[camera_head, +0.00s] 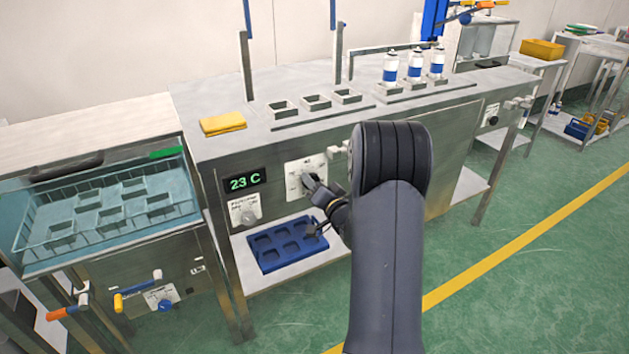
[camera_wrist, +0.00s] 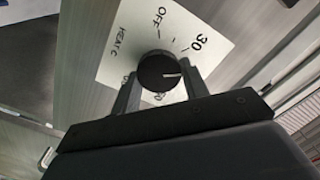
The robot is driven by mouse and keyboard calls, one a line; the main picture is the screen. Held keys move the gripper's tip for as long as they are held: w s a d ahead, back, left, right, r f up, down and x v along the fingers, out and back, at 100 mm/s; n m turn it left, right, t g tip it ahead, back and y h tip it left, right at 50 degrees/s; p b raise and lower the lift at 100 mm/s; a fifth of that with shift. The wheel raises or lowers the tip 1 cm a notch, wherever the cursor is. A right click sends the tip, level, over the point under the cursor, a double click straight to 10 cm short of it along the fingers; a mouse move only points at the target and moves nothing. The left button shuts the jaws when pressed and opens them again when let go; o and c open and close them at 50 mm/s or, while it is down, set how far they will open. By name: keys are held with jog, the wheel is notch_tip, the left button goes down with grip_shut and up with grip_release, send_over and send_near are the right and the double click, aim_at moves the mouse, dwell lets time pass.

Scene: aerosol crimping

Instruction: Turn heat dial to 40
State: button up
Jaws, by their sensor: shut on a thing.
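The heat dial (camera_wrist: 160,70) is a round black knob on a white plate (camera_wrist: 112,68) marked HEAT C, with OFF and 30 readable in the wrist view. Its white pointer line points right in that view, past the 30 mark and toward one finger. Other numbers on the plate are partly hidden by my fingers and the knob. My gripper (camera_wrist: 161,86) has one finger on each side of the knob and is shut on it. In the head view my gripper (camera_head: 314,188) is at the white plate (camera_head: 293,178) on the bench front, and hides the dial.
A green display (camera_head: 245,181) reads 23 C left of the plate. A blue tray (camera_head: 285,262) lies on the shelf below. A glass-sided water bath (camera_head: 20,225) stands at left. Several white and blue cans (camera_head: 390,67) stand on the bench top.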

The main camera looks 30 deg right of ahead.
jog(key=m+p, duration=0.2)
jog(key=m, duration=0.4)
jog(key=shift+f, duration=0.1)
jog(key=shift+m, duration=0.3)
dwell(0.3)
jog(key=o, duration=1)
jog(key=shift+c, duration=0.2)
jog(key=shift+s, duration=0.1)
jog(key=s+p, duration=0.1)
jog(key=s, duration=0.9)
jog(key=shift+s+d, duration=0.25)
jog(key=shift+s, duration=0.1)
jog(key=shift+w, duration=0.15)
